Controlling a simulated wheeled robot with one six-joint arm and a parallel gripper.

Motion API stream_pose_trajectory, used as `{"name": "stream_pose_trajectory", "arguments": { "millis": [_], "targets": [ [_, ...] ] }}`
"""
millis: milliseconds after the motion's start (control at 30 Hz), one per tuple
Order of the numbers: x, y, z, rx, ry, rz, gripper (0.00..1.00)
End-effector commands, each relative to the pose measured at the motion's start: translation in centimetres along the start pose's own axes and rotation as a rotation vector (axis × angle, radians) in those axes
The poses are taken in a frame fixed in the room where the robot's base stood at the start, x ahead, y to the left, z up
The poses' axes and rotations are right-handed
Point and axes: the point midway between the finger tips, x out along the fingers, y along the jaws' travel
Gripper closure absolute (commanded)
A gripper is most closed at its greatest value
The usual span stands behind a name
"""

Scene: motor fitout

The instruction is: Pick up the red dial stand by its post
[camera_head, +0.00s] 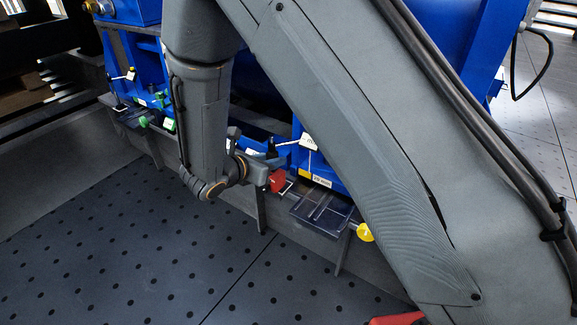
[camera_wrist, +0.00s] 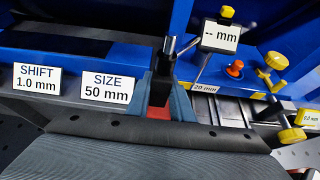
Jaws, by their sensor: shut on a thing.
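The red dial stand shows as a red patch (camera_wrist: 158,112) low between my fingers in the wrist view. A dark upright part (camera_wrist: 160,90) rises from it, with a grey metal rod and clamp (camera_wrist: 168,50) above. A white readout marked "-- mm" (camera_wrist: 220,36) sits up and to the right. My gripper (camera_wrist: 161,99) is shut on the dark upright part, one blue-grey finger on each side. In the head view my gripper (camera_head: 262,174) is beside the red part (camera_head: 277,181), near the blue frame's lower edge. The stand's underside is hidden.
Signs reading SHIFT 1.0 mm (camera_wrist: 36,79) and SIZE 50 mm (camera_wrist: 107,88) stand left of the stand. An orange knob (camera_wrist: 235,68) and yellow clamp parts (camera_wrist: 271,72) are at right. A dark tray (camera_head: 322,207) and yellow disc (camera_head: 365,232) lie near. The perforated floor is clear.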

Motion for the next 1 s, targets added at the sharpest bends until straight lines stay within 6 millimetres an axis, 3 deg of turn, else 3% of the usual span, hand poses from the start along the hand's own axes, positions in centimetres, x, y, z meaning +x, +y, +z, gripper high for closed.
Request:
{"name": "stream_pose_trajectory", "arguments": {
  "millis": [1000],
  "targets": [
    [-4.3,0.1,-1.9,0.000,-0.003,0.001,1.00]
  ]
}}
